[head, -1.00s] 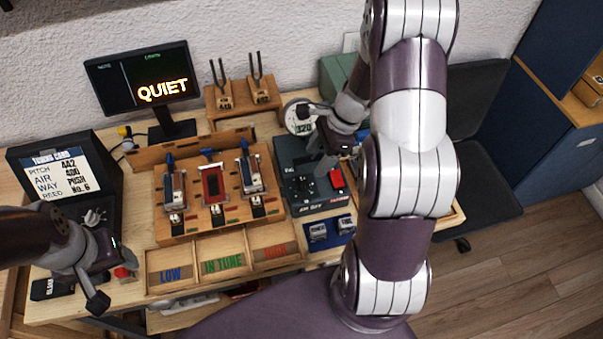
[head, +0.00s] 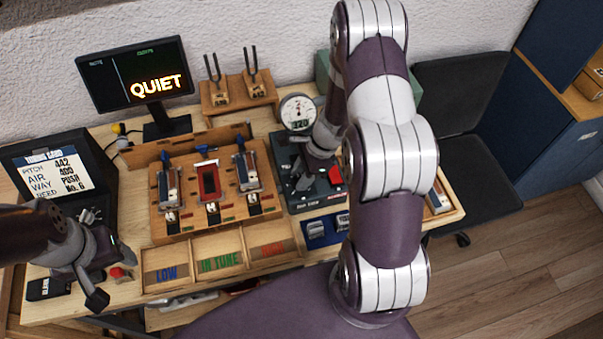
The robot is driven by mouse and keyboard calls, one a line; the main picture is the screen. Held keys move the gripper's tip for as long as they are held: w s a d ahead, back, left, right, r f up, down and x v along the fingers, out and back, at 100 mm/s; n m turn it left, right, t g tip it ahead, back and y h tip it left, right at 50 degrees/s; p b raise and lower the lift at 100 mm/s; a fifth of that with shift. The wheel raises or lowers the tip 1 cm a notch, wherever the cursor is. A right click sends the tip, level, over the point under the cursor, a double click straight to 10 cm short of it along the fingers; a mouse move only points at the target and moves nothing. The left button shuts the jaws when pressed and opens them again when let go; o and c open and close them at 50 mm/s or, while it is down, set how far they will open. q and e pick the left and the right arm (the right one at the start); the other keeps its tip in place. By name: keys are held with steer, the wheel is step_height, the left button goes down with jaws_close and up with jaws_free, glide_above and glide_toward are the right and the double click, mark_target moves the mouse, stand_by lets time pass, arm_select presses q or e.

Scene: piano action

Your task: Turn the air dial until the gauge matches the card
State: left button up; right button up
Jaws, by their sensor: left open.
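The tuning card (head: 58,172) stands at the left; its AIR line reads 400. The round white gauge (head: 298,110) stands at the back of the dark air box (head: 325,195), its small readout looking like 320. My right gripper (head: 303,183) points down at the top of the air box, where the air dial is. The gripper and arm hide the dial, and I cannot tell whether the fingers hold it. My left gripper (head: 110,279) is open and empty above the table's front left, near a red button.
A monitor (head: 135,75) reads QUIET. Two tuning forks (head: 230,75) stand at the back. A wooden reed rack (head: 208,190) and bins marked LOW, IN TUNE and a third (head: 220,250) fill the middle. A red switch (head: 335,175) sits beside my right gripper.

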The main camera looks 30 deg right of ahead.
steer(key=shift+f+m+t+b, duration=0.15)
steer(key=shift+m+t+b, duration=0.35)
steer(key=shift+m+b, duration=0.85)
steer(key=shift+m+t+h+b, duration=0.3)
steer(key=shift+m+t+b, duration=0.2)
steer(key=shift+m+b, duration=0.65)
steer(key=shift+a+r+m, duration=0.1)
steer(key=shift+r+m, duration=0.1)
steer(key=shift+m, duration=0.4)
steer(key=shift+r+h+b, duration=0.1)
steer(key=shift+h+b, duration=0.2)
steer(key=shift+b, duration=0.05)
steer(key=o, duration=1)
steer(key=shift+s, duration=0.1)
steer(key=shift+o, duration=0.2)
